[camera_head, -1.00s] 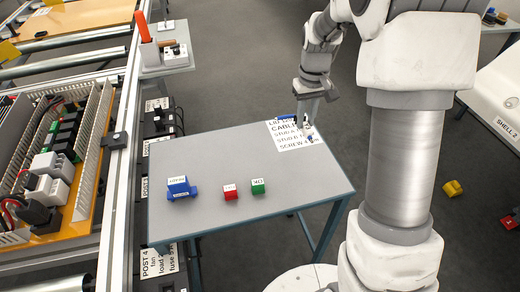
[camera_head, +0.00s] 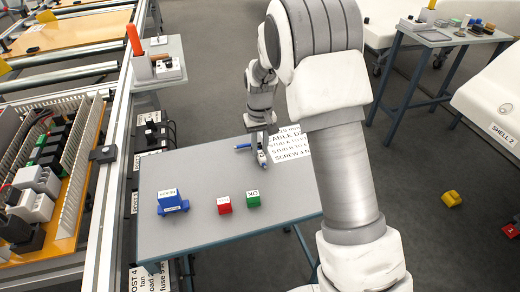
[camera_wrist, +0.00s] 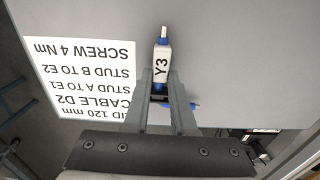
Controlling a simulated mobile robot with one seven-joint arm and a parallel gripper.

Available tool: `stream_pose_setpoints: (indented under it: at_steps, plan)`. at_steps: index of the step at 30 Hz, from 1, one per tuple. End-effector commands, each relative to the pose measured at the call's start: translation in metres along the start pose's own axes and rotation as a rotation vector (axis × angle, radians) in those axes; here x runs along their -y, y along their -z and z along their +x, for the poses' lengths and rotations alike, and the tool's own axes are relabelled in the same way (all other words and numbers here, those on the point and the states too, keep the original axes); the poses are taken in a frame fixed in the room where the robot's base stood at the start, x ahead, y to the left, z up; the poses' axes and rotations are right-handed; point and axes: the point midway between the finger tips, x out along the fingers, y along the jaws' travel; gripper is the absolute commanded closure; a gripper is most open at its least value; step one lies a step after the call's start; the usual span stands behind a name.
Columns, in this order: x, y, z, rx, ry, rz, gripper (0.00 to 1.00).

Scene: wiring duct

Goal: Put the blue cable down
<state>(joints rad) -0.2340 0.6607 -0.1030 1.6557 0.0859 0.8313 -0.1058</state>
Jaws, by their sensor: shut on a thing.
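My gripper (camera_head: 262,148) is low over the far right part of the grey table, just left of the printed sheet. In the wrist view its fingers (camera_wrist: 160,92) are shut on the blue cable (camera_wrist: 193,106). A white tag marked Y3 (camera_wrist: 161,62), with blue at both ends and a pale tip, sticks out past the fingertips. Another blue length shows to the right, behind the fingers. In the head view a blue piece of the cable (camera_head: 243,147) juts left from the gripper. I cannot tell whether the cable touches the tabletop.
The printed sheet (camera_head: 291,146) lies on the table. A blue block (camera_head: 172,203), a red block (camera_head: 224,205) and a green block (camera_head: 253,199) stand nearer the front. The tabletop (camera_head: 205,170) between them and my gripper is clear. A rail runs along the left.

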Motion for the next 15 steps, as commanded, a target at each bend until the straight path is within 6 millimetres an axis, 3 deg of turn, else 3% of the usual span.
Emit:
stream_pose_setpoints:
  at_steps: [9, 10, 15]
  plan:
    - [-0.0002, 0.0003, 0.0025, -0.002, 0.0, 0.0, 1.0]
    - [-0.0002, 0.0003, 0.002, -0.002, 0.0, 0.0, 0.72]
    - [-0.0003, 0.0003, 0.0016, -0.002, 0.0, 0.0, 0.46]
